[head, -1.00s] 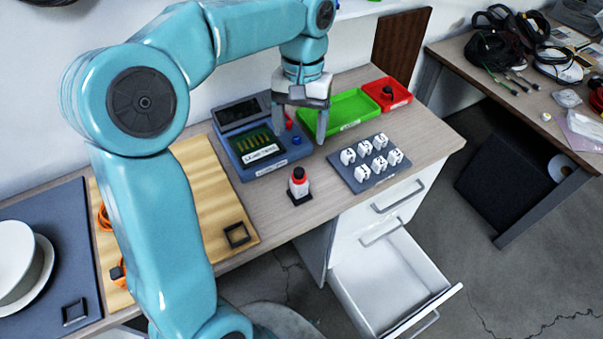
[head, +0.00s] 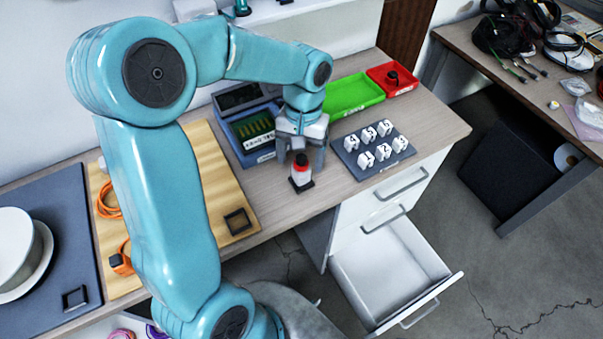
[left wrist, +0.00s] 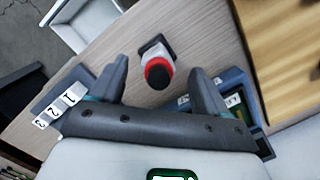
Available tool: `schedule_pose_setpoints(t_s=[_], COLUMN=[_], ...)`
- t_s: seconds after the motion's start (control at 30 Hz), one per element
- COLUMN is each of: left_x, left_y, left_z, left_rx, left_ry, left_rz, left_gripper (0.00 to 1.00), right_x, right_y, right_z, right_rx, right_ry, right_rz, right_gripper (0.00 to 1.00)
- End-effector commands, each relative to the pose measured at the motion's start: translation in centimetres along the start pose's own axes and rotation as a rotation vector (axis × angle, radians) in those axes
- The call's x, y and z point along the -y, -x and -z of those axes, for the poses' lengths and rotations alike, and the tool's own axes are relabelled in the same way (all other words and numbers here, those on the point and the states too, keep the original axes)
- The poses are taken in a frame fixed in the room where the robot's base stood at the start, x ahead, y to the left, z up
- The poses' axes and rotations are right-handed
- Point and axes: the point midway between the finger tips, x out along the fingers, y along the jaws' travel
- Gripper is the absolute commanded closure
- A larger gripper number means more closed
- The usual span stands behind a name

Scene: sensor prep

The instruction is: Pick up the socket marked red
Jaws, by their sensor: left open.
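The red-marked socket (head: 301,171) is a white body with a red top on a small dark square base. It stands upright on the wooden counter, in front of the blue tester. In the left wrist view the socket (left wrist: 157,70) shows between and beyond the fingers, apart from both. My left gripper (head: 302,160) is open, pointing down just above and behind the socket. In the left wrist view my left gripper (left wrist: 163,85) has its two fingers spread wide with nothing between the pads. My right gripper is not in view.
The blue tester (head: 229,130) stands behind the gripper. A grey plate (head: 376,171) with several white numbered pieces is at the right. A green tray (head: 352,92) and a red tray (head: 405,84) are at the back. An open drawer (head: 385,262) juts out in front.

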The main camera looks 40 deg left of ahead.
Motion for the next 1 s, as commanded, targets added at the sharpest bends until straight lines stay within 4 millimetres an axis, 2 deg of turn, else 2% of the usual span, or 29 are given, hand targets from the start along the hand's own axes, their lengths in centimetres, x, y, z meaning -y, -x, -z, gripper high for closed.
schedule_pose_setpoints(t_s=[0.1, 0.2, 0.47, 0.5, 0.67, 0.73, 0.77, 1.0], left_x=[-0.1, -0.1, -0.1, -0.1, -0.1, -0.1, -0.1, -0.1], left_y=[-2.0, -3.3, -3.8, -3.8, -3.8, -3.8, -3.8, -3.5], left_z=[0.3, 0.4, 0.5, 0.5, 0.5, 0.5, 0.5, 0.5], left_rx=[0.005, 0.004, 0.0, 0.0, 0.0, 0.0, 0.0, -0.001], left_ry=[0.0, 0.001, 0.001, 0.001, 0.001, 0.001, 0.0, 0.001], left_rz=[0.001, 0.001, 0.0, 0.0, 0.0, 0.0, 0.0, 0.0], left_gripper=[0.24, 0.24, 0.24, 0.27, 0.79, 0.8, 0.85, 0.85], right_x=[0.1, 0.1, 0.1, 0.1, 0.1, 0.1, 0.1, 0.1], right_y=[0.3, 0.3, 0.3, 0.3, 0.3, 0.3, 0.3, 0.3], right_z=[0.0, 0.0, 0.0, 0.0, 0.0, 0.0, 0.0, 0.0], right_rx=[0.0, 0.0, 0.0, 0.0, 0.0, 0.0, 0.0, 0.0], right_ry=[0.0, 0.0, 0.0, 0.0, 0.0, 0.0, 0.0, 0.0], right_rz=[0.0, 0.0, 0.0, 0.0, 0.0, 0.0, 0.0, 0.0], right_gripper=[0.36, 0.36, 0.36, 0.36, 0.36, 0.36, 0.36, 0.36])
